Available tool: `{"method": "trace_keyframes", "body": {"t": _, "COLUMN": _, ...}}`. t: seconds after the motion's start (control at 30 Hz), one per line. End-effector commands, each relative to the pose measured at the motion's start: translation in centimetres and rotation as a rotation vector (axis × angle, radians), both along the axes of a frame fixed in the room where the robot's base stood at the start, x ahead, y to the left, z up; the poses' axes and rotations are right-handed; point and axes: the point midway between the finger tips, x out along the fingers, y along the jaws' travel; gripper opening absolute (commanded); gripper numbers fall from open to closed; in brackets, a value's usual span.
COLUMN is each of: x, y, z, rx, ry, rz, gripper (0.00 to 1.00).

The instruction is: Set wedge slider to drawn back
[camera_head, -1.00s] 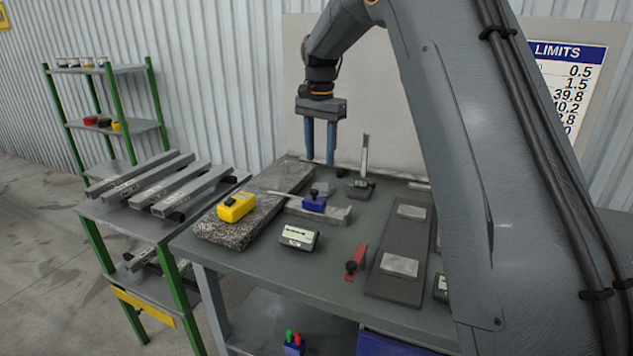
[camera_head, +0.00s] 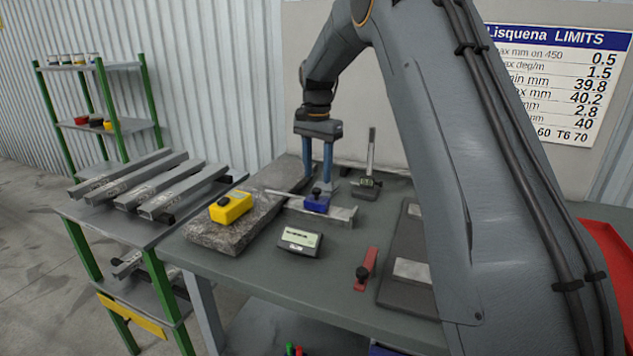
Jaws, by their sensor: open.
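A blue block (camera_head: 317,204) with a black knob on top sits on a long grey bar (camera_head: 341,214) on the table. It looks like the wedge slider, but no label shows this. A thin pale strip runs left from the block. My gripper (camera_head: 317,180) points down with its two blue fingers apart and nothing between them. Its fingertips show just above and behind the blue block in the picture, close to the knob. I cannot tell whether they touch anything.
A yellow block (camera_head: 231,207) rests on a grey stone slab (camera_head: 216,236). A display box (camera_head: 299,241) stands in front of the bar, and a red strip with a black knob (camera_head: 367,268) to its right. An upright gauge (camera_head: 369,170) stands behind. Several bars lie on a left rack.

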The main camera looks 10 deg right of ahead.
Motion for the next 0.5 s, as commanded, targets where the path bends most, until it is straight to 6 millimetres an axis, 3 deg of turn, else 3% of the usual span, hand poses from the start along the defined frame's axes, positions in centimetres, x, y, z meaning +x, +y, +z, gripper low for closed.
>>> {"method": "trace_keyframes", "body": {"t": 0.2, "x": -0.1, "y": 0.1, "z": -2.9, "rx": 0.0, "ry": 0.001, "rz": 0.002, "gripper": 0.42}}
{"method": "trace_keyframes", "body": {"t": 0.5, "x": 0.0, "y": 0.3, "z": -4.1, "rx": 0.001, "ry": -0.001, "rz": 0.004, "gripper": 0.42}}
